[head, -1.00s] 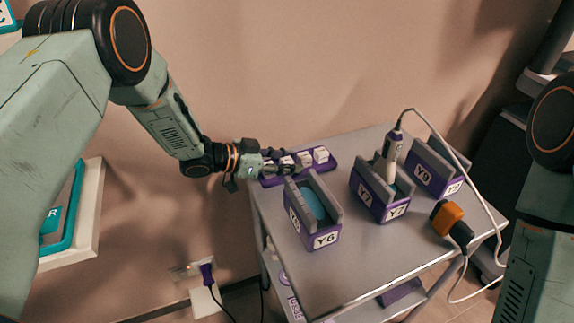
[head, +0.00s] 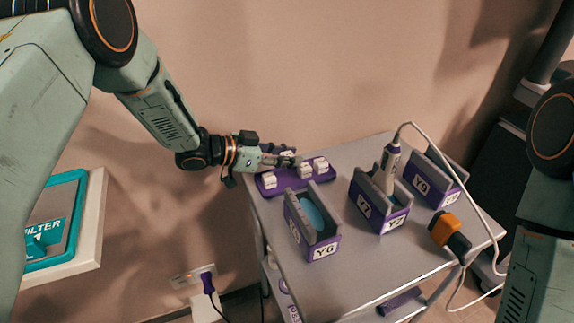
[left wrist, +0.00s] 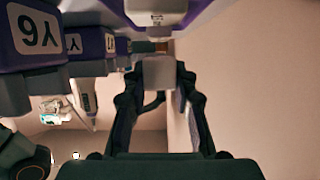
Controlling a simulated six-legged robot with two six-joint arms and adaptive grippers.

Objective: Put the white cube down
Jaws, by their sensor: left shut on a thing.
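My left gripper (head: 288,158) is at the back edge of the purple cube tray (head: 262,188) on the table. In the left wrist view the left gripper (left wrist: 158,92) is shut on a white cube (left wrist: 158,74) between its fingertips. The tray carries other white cubes: one at its left end (head: 270,181), and two toward the right (head: 305,171) (head: 320,165). In the head view the gripper mostly hides the held cube. I cannot tell whether it touches the tray. My right gripper is not in view.
An orange-and-black device (head: 446,230) lies near the right edge, beside a trailing cable. The table's front is clear.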

